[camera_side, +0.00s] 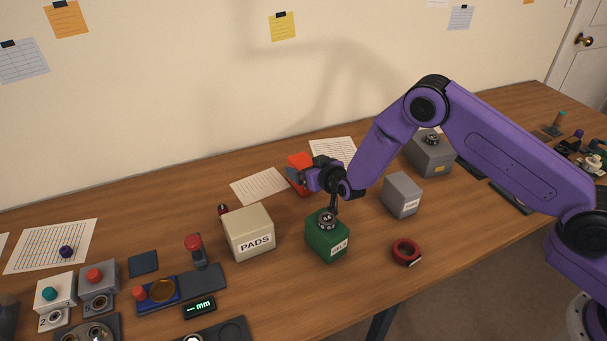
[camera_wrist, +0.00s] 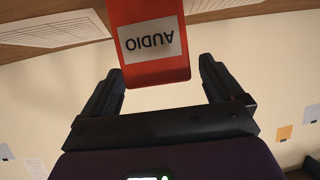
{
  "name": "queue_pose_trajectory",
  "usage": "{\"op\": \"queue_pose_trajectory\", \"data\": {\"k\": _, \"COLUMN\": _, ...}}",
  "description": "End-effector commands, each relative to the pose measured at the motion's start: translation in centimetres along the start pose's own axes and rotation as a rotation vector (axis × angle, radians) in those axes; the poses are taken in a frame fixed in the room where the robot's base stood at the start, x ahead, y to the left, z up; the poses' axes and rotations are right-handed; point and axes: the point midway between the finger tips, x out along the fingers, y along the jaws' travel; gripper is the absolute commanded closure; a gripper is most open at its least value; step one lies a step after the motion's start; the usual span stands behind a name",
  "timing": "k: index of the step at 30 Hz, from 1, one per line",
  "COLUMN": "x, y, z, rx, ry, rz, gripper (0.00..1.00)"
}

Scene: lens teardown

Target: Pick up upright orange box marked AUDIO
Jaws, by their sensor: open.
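The orange box (camera_wrist: 146,38) stands on the table; its white AUDIO label appears upside down in the wrist view. In the side view the orange box (camera_side: 299,161) is partly hidden behind my gripper and the arm's wrist. My gripper (camera_wrist: 158,80) is open, with one black finger on each side of the box's near end in the wrist view. Gaps show between the box and both fingers, so it is not held. In the side view my gripper (camera_side: 297,174) is at the box, and its fingertips are hard to make out.
A green box (camera_side: 327,236) stands in front of my wrist, with a cream PADS box (camera_side: 249,232) to its left. A grey box (camera_side: 402,195) and a red ring (camera_side: 405,252) are to the right. Paper sheets (camera_side: 259,187) lie near the orange box.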

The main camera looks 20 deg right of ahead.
Motion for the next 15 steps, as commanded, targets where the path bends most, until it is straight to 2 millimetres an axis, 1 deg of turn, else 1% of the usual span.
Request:
{"op": "queue_pose_trajectory", "data": {"k": 3, "x": 1.5, "y": 0.1, "z": 0.0, "rx": 0.002, "ry": 0.001, "rz": 0.001, "gripper": 0.06}}
{"op": "queue_pose_trajectory", "data": {"k": 6, "x": 2.3, "y": 0.1, "z": 0.0, "rx": 0.0, "ry": 0.0, "rz": 0.001, "gripper": 0.06}}
{"op": "queue_pose_trajectory", "data": {"k": 10, "x": 3.0, "y": 0.0, "z": 0.0, "rx": 0.0, "ry": -0.001, "rz": 0.0, "gripper": 0.06}}
{"op": "queue_pose_trajectory", "data": {"k": 15, "x": 3.1, "y": 0.0, "z": 0.0, "rx": 0.0, "ry": -0.002, "rz": 0.0, "gripper": 0.06}}
